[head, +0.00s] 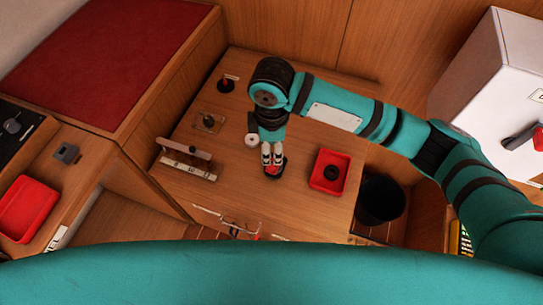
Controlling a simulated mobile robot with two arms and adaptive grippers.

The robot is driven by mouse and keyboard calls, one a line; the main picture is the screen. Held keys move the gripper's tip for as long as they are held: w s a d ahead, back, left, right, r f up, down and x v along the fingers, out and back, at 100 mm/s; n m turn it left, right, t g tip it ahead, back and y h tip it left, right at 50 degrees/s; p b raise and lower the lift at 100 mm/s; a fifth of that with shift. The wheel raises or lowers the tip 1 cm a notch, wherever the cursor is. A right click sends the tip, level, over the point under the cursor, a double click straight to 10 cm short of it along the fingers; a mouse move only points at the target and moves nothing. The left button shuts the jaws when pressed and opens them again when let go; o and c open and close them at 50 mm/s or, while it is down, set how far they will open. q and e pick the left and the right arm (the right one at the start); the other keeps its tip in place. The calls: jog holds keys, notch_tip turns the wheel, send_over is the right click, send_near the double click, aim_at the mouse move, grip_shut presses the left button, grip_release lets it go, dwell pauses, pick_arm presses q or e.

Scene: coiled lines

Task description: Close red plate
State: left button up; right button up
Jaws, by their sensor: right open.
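My right gripper (272,163) points down over the wooden counter (300,205), its pale fingers apart. Right at its fingertips is a small round fitting with a red part and a dark rim (277,173). The fingers cover much of it, and I cannot tell whether they touch it. I cannot tell for sure that this fitting is the red plate. A similar dark disc with a red upright part (227,84) stands at the counter's back left. My left gripper is not in view.
A red tray (316,178) with a black ring in it stands right of the gripper. A white roll (251,140), a labelled rack (188,169) and a square plate with a knob (208,122) are to the left. A dark bin (382,200) stands beyond the right edge.

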notch_tip(320, 180, up, 4)
jog(key=shift+f, duration=0.1)
dwell(0.6)
